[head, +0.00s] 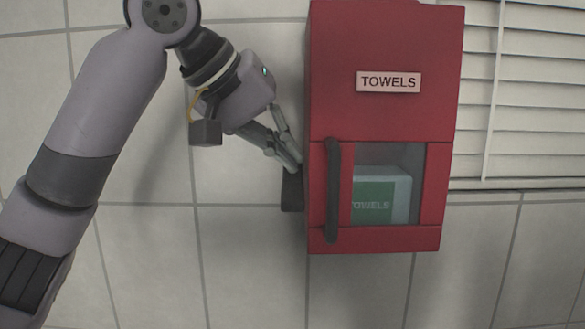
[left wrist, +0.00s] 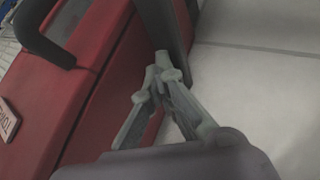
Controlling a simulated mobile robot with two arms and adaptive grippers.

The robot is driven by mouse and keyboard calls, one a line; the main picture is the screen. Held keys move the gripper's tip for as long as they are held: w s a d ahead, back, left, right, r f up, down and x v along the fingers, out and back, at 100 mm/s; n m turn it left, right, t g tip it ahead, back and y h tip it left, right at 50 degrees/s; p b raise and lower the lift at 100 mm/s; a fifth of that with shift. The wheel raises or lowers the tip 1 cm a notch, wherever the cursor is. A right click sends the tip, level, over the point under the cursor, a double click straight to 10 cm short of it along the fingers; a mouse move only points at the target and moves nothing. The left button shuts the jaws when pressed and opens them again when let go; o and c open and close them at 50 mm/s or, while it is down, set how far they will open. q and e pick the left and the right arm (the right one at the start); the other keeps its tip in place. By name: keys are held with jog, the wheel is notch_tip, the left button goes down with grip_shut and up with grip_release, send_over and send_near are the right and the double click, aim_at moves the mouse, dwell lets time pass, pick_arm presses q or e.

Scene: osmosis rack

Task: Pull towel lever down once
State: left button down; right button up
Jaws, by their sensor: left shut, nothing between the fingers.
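A red towel dispenser (head: 385,120) with a "TOWELS" label hangs on the tiled wall; its side shows in the left wrist view (left wrist: 85,95). A dark lever (head: 292,191) sticks out at its lower left side and also shows in the left wrist view (left wrist: 165,22). My left gripper (head: 293,164) is shut and empty, with its fingertips at the top end of the lever. In the left wrist view the fingertips (left wrist: 162,68) overlap the lever's edge. I cannot tell whether they touch it. My right gripper is not in view.
A dark vertical handle (head: 333,190) stands out from the dispenser's front, beside a window with a towel pack (head: 385,198) behind it. White blinds (head: 525,95) are at the right. The wall left of and below the dispenser is clear.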

pick_arm(q)
jog(key=shift+f+b, duration=0.6)
jog(key=shift+f, duration=0.4)
dwell(0.5)
jog(key=shift+r, duration=0.1)
jog(key=shift+w+r+p, duration=0.1)
jog(key=shift+r+p, duration=1.9)
jog(key=shift+p, duration=0.05)
notch_tip(320, 180, up, 2)
jog(key=shift+r+p, duration=0.15)
jog(key=shift+p, duration=0.3)
jog(key=shift+r, duration=1.35)
